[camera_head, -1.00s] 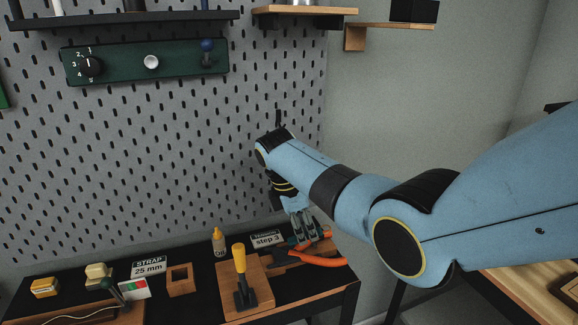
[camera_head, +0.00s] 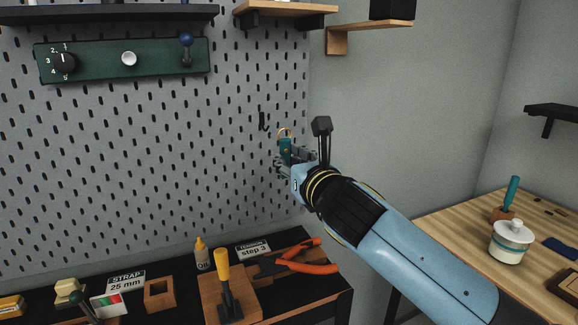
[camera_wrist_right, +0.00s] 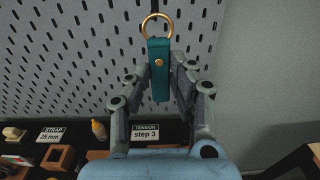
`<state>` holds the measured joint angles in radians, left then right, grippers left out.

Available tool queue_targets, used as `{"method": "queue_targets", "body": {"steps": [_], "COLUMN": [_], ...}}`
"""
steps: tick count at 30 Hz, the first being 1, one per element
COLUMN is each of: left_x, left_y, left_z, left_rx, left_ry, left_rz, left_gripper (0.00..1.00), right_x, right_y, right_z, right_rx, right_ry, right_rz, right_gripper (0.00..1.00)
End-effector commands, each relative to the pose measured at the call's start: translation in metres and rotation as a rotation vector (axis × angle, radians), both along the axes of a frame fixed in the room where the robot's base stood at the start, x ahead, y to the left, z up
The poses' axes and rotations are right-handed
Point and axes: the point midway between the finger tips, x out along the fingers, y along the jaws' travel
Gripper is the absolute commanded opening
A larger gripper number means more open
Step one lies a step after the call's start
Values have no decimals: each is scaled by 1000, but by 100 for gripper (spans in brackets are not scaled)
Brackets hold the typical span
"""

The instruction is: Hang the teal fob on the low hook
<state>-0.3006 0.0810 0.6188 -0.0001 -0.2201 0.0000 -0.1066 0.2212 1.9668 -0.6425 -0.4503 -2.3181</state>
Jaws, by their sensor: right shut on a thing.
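The teal fob (camera_head: 286,150) is a short strap with a brass ring on top. It is upright between the fingers of my right gripper (camera_head: 290,161), which is shut on it. In the right wrist view the fob (camera_wrist_right: 159,72) stands between the fingertips of the gripper (camera_wrist_right: 160,88) with its ring (camera_wrist_right: 157,26) free above. A small black hook (camera_head: 263,121) is on the pegboard, up and left of the ring. The ring appears apart from the hook. My left gripper is not in view.
The grey pegboard (camera_head: 150,150) fills the back. A green panel (camera_head: 100,61) with knobs is at upper left. The black bench below holds a yellow-handled press (camera_head: 223,265), orange pliers (camera_head: 306,266) and an oil bottle (camera_head: 201,253). A wooden shelf (camera_head: 370,24) juts out at upper right.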

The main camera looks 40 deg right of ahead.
Motion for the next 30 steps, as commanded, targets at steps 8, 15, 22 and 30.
{"method": "queue_targets", "body": {"steps": [8, 15, 22, 30], "left_x": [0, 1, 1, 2], "left_y": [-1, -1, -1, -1], "left_z": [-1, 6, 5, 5], "left_rx": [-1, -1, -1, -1], "left_ry": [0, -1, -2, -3], "left_rz": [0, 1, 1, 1], "left_gripper": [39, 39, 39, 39], "right_x": [-2, -5, 18, 42], "right_y": [4, 5, -1, -6], "right_z": [7, 8, 4, -2], "right_rx": [-3, -3, -4, -3], "right_ry": [-23, -24, -25, -25], "right_rz": [19, 8, 9, 8], "right_gripper": [0, 0, 0, 0]}}
